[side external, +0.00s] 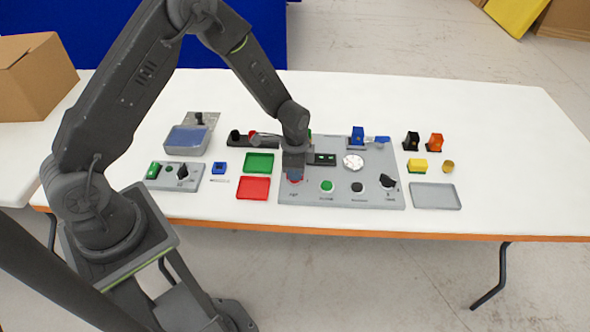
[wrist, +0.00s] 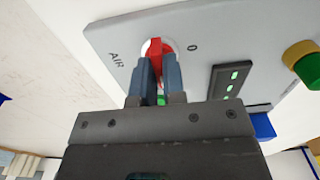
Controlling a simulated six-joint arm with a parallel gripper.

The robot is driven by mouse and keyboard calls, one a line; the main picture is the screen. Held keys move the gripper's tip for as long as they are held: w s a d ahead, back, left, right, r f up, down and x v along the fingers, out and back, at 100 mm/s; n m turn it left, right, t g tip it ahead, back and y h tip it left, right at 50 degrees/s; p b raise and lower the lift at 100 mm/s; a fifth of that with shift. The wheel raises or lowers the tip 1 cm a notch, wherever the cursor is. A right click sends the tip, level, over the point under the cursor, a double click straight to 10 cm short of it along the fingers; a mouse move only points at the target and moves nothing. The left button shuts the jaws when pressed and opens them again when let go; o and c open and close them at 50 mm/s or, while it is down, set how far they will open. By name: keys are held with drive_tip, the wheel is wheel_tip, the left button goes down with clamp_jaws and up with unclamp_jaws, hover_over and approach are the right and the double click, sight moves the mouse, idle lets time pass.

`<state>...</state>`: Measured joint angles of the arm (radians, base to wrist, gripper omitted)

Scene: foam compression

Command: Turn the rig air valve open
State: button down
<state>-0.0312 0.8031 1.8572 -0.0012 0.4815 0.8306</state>
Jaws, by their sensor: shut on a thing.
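The rig air valve is a red handle (wrist: 156,46) on a white disc, set in the grey panel (wrist: 120,27). In the wrist view, "AIR" is printed to its left and a "0" to its right. My gripper (wrist: 156,75) is shut on the red handle, with one finger on each side. In the side view my gripper (side external: 293,172) points down over the left part of the grey panel (side external: 335,199). There it hides most of the valve, and the handle's angle cannot be told.
An indicator with green lights (wrist: 231,83) is beside the valve. A green button (side external: 326,186), black button (side external: 357,187) and black knob (side external: 388,182) line the panel's front. A red tray (side external: 253,188) and green tray (side external: 259,163) lie left; a grey tray (side external: 435,196) lies right.

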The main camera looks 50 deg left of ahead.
drive_tip(key=c, duration=1.2)
unclamp_jaws()
drive_tip(key=shift+r, duration=0.15)
wheel_tip(320, 180, up, 14)
drive_tip(key=shift+f, duration=0.2)
drive_tip(key=s+r+n+t, duration=0.35)
drive_tip(key=s+r, duration=0.65)
drive_tip(key=r, duration=0.4)
drive_tip(key=s+d+r+n+t, duration=0.1)
drive_tip(key=s+n, duration=0.4)
drive_tip(key=s, duration=0.7)
wheel_tip(320, 180, up, 2)
drive_tip(key=shift+d+r+n+t, duration=0.2)
drive_tip(key=shift+n+t, duration=0.15)
drive_tip(key=shift+t, duration=0.2)
